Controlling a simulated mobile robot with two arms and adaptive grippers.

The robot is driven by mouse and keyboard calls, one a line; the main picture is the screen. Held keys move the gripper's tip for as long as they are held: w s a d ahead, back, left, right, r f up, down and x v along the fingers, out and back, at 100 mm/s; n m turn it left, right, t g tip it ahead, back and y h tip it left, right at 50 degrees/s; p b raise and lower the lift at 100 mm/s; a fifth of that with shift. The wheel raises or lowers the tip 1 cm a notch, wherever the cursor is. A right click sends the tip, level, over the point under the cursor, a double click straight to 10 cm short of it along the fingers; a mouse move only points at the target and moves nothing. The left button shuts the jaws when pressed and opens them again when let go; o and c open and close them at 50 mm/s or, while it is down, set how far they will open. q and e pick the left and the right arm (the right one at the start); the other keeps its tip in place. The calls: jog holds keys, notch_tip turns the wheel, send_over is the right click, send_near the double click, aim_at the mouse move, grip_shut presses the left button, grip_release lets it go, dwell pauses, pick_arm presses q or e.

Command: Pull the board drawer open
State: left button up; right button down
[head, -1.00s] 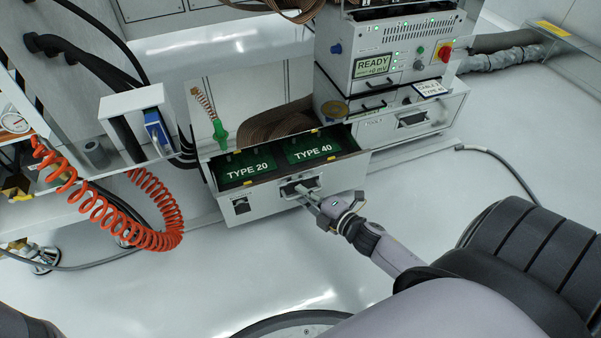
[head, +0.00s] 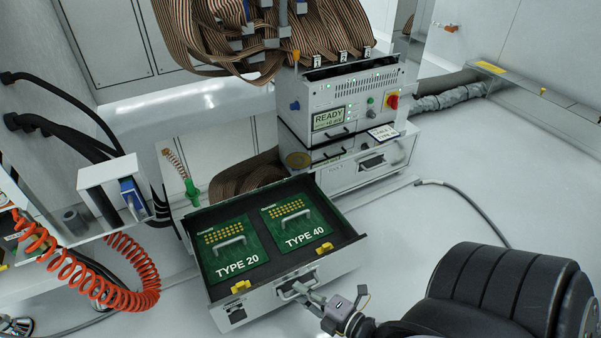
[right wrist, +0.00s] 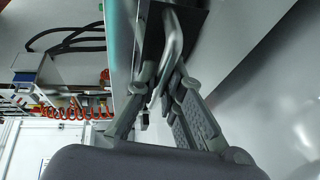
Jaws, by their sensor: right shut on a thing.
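The board drawer (head: 262,292) is pulled well out of its cabinet in the head view. Inside lie two green boards with handles, the TYPE 20 board (head: 232,262) on the left and the TYPE 40 board (head: 303,238) on the right. My right gripper (head: 309,299) is at the drawer front, shut on the drawer handle (head: 296,287). In the right wrist view the metal handle (right wrist: 172,45) runs between the fingers (right wrist: 160,95). My left gripper is not in view.
A test unit (head: 345,105) with a READY display stands behind the drawer. A red coiled hose (head: 125,295) hangs at the left, near a green-tipped tool (head: 192,190). A grey cable (head: 470,205) lies on the floor at right.

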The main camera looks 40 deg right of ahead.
jog(key=c, duration=2)
grip_release()
jog(key=shift+o, duration=0.2)
jog(key=v, duration=1.2)
